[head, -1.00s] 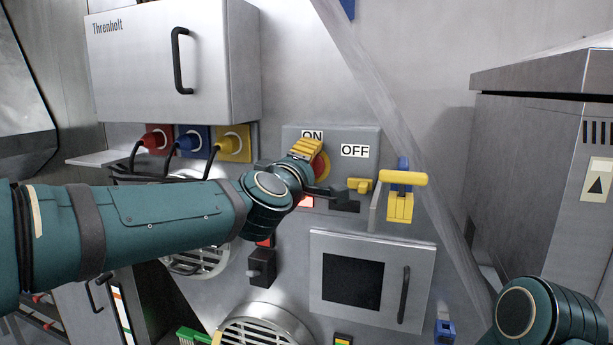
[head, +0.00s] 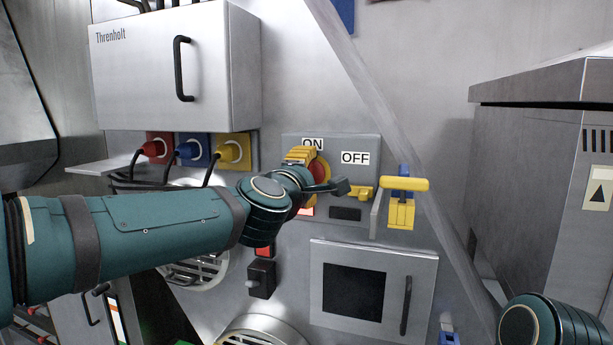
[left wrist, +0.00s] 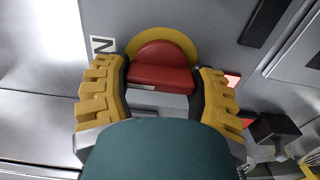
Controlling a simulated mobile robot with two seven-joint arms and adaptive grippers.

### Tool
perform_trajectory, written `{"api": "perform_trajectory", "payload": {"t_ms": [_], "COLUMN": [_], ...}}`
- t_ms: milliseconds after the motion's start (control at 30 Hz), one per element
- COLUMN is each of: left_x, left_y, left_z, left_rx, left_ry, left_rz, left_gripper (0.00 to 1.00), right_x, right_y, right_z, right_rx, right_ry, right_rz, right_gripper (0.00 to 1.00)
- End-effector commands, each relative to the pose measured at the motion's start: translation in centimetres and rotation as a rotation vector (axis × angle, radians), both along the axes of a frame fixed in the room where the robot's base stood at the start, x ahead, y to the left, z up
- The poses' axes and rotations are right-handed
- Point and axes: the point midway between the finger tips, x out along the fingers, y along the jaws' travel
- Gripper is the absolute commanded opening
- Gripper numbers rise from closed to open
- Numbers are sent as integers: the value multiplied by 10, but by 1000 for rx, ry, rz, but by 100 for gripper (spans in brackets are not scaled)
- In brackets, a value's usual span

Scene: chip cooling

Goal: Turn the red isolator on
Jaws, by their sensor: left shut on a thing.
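The red isolator (head: 319,169) is a round red knob on a yellow disc, on a grey panel (head: 371,143) with ON and OFF labels. In the head view my left gripper (head: 303,157) partly covers it, just below the ON label (head: 312,144). In the left wrist view the red knob (left wrist: 162,68) sits between the two yellow-padded fingers of my left gripper (left wrist: 160,90), which are shut on its raised bar. A red lit window (head: 306,211) and a dark window (head: 345,214) are below the knob. My right gripper is out of view.
A yellow lever (head: 361,193) and a yellow T-handle (head: 404,184) stick out to the right. A white cabinet (head: 145,65) overhangs at the upper left. Red, blue and yellow plugs (head: 191,151) with cables are below it. A windowed door (head: 371,292) is underneath.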

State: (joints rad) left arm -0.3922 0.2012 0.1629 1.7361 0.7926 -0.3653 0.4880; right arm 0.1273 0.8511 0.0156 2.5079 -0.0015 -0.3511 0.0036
Motion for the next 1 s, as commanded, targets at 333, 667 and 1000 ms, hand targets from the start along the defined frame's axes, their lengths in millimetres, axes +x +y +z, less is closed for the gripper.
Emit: {"api": "perform_trajectory", "payload": {"t_ms": [333,667,1000], "left_x": [0,-18,-81], "left_y": [0,6,27], "left_z": [0,1,1], "left_rx": [0,1,-1], "left_ry": [0,-1,-2], "left_rz": [0,1,0], "left_gripper": [94,94,94], "right_x": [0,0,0], "right_y": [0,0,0], "right_z": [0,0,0], "right_rx": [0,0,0], "right_ry": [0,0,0], "right_rz": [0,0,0], "right_gripper": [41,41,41]}}
